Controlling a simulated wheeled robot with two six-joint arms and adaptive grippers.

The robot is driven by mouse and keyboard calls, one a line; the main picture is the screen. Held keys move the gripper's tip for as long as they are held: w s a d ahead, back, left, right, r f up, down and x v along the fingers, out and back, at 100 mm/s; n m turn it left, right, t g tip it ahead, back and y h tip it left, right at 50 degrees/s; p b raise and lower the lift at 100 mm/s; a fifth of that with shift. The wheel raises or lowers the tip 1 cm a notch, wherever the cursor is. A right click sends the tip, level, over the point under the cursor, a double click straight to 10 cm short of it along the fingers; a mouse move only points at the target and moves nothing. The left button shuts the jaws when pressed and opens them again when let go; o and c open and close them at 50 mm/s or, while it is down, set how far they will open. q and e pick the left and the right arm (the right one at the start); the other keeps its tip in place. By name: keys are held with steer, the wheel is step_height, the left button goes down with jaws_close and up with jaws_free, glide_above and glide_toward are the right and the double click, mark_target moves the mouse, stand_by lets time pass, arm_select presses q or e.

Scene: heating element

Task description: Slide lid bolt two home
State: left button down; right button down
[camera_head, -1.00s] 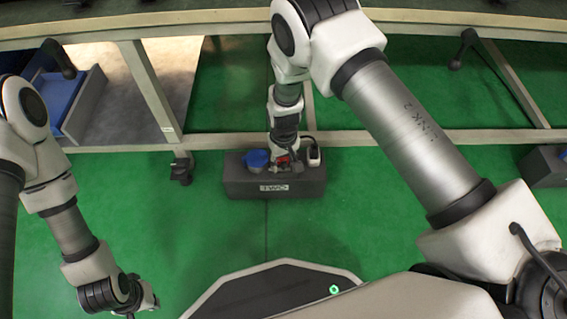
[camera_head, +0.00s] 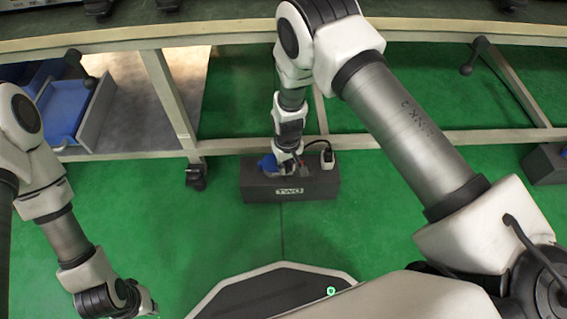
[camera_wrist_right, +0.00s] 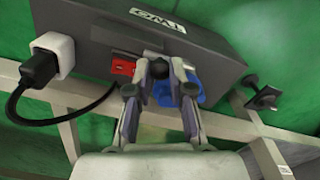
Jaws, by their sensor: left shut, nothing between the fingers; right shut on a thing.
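The dark grey box labelled TWO (camera_head: 322,187) lies on the green floor under the bench edge, and shows in the right wrist view (camera_wrist_right: 215,50). My right gripper (camera_wrist_right: 163,70) is at the box's top face. It is shut on a small dark round knob (camera_wrist_right: 158,68), seemingly the lid bolt; the fingers hide most of it. A blue part (camera_wrist_right: 195,86) lies right beside the fingers in the wrist view, and a red part (camera_wrist_right: 122,68) is on their left. How far the bolt has slid cannot be seen. My left gripper (camera_head: 140,313) is shut and empty at the bottom left, partly cut off.
A white plug (camera_wrist_right: 53,55) with a black cable (camera_wrist_right: 40,120) stands at one end of the box. A blue bin (camera_head: 68,105) sits left. Green floor in front is free.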

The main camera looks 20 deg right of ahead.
mark_target(287, 168)
steer(key=c, duration=1)
jaws_free()
steer(key=shift+c, duration=0.2)
step_height(287, 168, up, 12)
